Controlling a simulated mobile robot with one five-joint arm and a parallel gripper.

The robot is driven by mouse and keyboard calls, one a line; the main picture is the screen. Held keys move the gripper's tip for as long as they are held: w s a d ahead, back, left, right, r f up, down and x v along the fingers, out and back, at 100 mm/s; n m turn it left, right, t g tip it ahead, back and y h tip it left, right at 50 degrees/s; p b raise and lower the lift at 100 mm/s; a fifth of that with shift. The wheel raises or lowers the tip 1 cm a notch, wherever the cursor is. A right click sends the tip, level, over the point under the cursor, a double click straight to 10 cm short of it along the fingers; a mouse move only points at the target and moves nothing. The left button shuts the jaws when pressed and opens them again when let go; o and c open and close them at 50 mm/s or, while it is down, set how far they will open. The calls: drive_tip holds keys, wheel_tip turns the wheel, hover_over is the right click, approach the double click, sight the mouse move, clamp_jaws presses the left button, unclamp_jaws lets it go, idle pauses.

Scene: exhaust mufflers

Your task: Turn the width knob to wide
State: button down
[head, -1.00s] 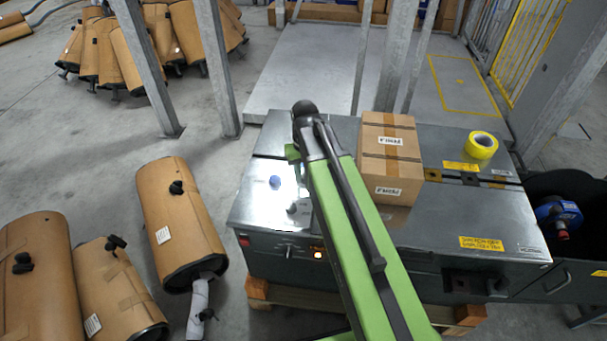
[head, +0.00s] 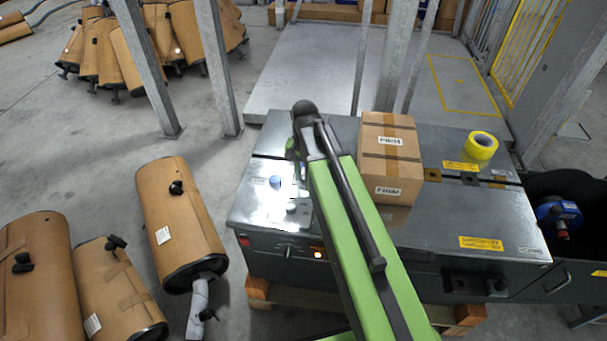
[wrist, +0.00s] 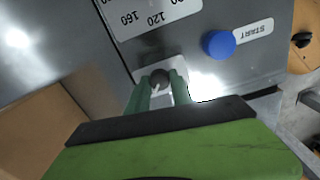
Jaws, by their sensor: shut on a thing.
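In the head view my gripper is mostly hidden behind my arm, above the machine's left part. A white scale plate (wrist: 150,14) with upside-down numbers 160, 120 and 80 lies beyond the knob.
A blue START button (wrist: 218,43) sits close right of the knob in the wrist view; the head view shows it too (head: 275,182). A cardboard box (head: 391,160) stands right of my arm. Yellow tape (head: 481,146) lies farther right.

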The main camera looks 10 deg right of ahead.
sight(304, 176)
idle(0.3)
drive_tip(key=c, duration=1.1)
unclamp_jaws()
drive_tip(key=shift+c, duration=0.2)
drive_tip(key=shift+r, duration=0.1)
wheel_tip(304, 176, up, 17)
drive_tip(key=p, duration=1.7)
drive_tip(key=s+n, duration=0.5)
drive_tip(key=s, duration=0.2)
drive_tip(key=shift+s+a+n, duration=0.35)
drive_tip(key=shift+s+n, duration=0.05)
